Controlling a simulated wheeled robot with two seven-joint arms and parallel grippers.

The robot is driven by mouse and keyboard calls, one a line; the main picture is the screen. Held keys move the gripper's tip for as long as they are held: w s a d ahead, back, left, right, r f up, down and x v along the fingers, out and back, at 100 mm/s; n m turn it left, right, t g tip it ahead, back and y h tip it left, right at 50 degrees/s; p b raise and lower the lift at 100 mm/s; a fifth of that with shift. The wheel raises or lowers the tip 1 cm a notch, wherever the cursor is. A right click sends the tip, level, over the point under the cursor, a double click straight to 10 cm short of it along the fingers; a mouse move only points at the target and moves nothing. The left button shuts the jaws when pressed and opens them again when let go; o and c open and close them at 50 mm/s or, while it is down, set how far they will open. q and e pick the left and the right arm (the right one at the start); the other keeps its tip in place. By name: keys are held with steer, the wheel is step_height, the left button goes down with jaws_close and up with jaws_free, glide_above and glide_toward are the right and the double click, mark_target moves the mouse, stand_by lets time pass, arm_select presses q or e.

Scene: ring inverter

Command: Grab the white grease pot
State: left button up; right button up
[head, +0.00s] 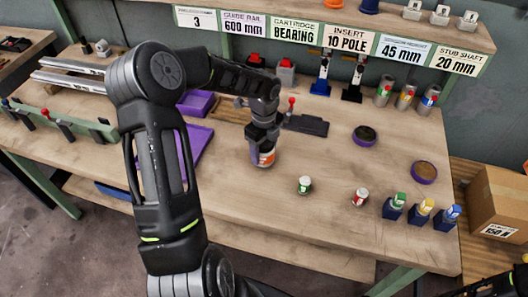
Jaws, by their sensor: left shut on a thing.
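My left gripper (262,143) reaches down over the middle of the workbench and is shut on a small white pot with an orange band (266,157). The gripper hides the pot's upper part; its lower part shows at or just above the bench top, and I cannot tell whether it touches. My right gripper is not in view.
Blue holders with green, yellow and blue-topped bottles (421,211) stand at the front right. Two round purple dishes (364,136) (424,173) lie behind them. Purple trays (196,103) lie left of the gripper. A labelled shelf (330,30) overhangs the back. The front middle is clear.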

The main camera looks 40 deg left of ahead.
arm_select(q)
step_height(320, 180, up, 9)
steer(key=shift+r+b, duration=0.1)
steer(key=shift+b, duration=0.5)
